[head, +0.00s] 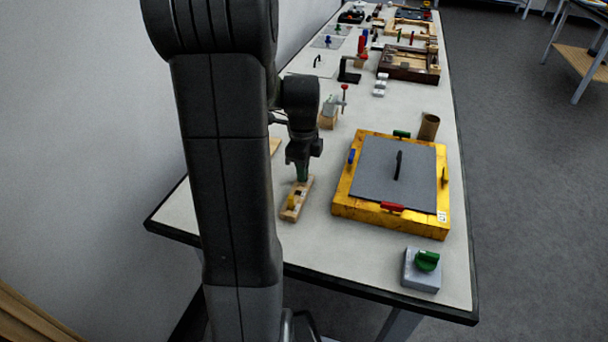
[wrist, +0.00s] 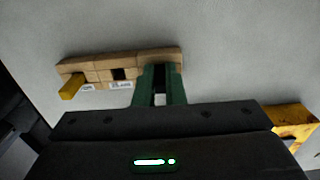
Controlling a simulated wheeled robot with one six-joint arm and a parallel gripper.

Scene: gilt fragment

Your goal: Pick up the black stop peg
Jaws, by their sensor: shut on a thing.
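A small wooden peg block (head: 297,198) lies on the table in front of my arm. It also shows in the wrist view (wrist: 95,66), with a yellow peg (wrist: 72,87) at its left end and a dark square hole near the middle. My gripper (head: 302,174) points down at the block's far end. In the wrist view its green fingers (wrist: 159,76) are close together at the block's right end, shut on the black stop peg. Only a dark sliver shows between the fingers; the peg is mostly hidden, and I cannot tell whether it is clear of the block.
A yellow wooden box (head: 348,208) with a grey handled lid (head: 375,180) stands to the right. A grey block with a green knob (head: 422,270) is near the front edge. A brown tube (head: 428,127) stands behind the box. Fixtures and trays fill the far table.

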